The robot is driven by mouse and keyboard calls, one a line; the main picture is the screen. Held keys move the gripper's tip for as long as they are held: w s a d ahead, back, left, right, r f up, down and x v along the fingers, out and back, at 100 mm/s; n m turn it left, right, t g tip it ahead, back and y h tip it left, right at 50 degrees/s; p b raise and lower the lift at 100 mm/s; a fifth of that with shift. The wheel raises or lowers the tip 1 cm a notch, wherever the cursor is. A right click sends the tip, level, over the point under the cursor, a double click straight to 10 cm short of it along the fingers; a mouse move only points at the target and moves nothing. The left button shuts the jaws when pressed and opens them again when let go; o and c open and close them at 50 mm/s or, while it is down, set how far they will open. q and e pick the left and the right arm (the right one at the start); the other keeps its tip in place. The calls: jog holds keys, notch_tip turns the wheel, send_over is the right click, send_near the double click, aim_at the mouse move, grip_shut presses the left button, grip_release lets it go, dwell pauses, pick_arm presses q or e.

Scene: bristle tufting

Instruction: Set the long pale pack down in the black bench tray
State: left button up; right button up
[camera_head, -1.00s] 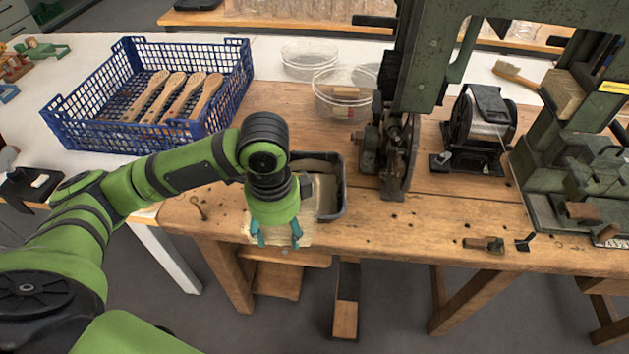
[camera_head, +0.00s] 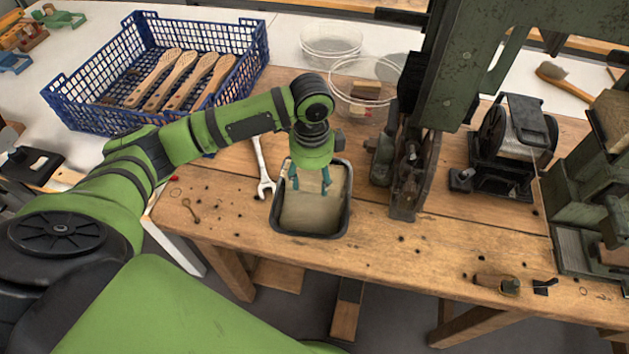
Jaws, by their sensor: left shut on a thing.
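The black bench tray (camera_head: 311,235) stands on the wooden bench, left of the green machine. The long pale pack (camera_head: 312,212) shows as a beige slab within the tray's outline, under my left gripper (camera_head: 311,187). My left gripper points down over the tray with its teal fingers shut on the pack. Its hand covers part of the tray's far side. I cannot tell whether the pack touches the tray floor or hangs just above it. My right gripper is not in view.
A wrench (camera_head: 263,168) lies just left of the tray. A blue crate (camera_head: 85,117) with several wooden brush handles stands at the back left. Clear round dishes (camera_head: 332,40) stand behind the tray. The green machine (camera_head: 452,90) rises close on the right.

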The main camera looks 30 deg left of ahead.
aim_at(314, 174)
pick_arm(q)
jog(key=w, duration=0.1)
jog(key=w+f, duration=0.1)
jog(key=shift+w+a+f, duration=0.3)
jog(key=shift+w+a, duration=0.05)
jog(key=shift+f, duration=0.35)
notch_tip(314, 174, down, 2)
jog(key=shift+s+f+p, duration=0.1)
jog(key=shift+f+p, duration=0.1)
jog(key=shift+p, duration=0.15)
jog(key=shift+f, duration=0.5)
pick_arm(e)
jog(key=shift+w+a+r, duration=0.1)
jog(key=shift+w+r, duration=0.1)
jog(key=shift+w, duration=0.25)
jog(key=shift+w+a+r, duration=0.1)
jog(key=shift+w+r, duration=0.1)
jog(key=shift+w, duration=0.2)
pick_arm(q)
jog(key=o, duration=1.2)
jog(key=shift+f, duration=0.1)
notch_tip(314, 174, up, 12)
jog(key=shift+r+b, duration=0.2)
jog(key=shift+b, duration=0.45)
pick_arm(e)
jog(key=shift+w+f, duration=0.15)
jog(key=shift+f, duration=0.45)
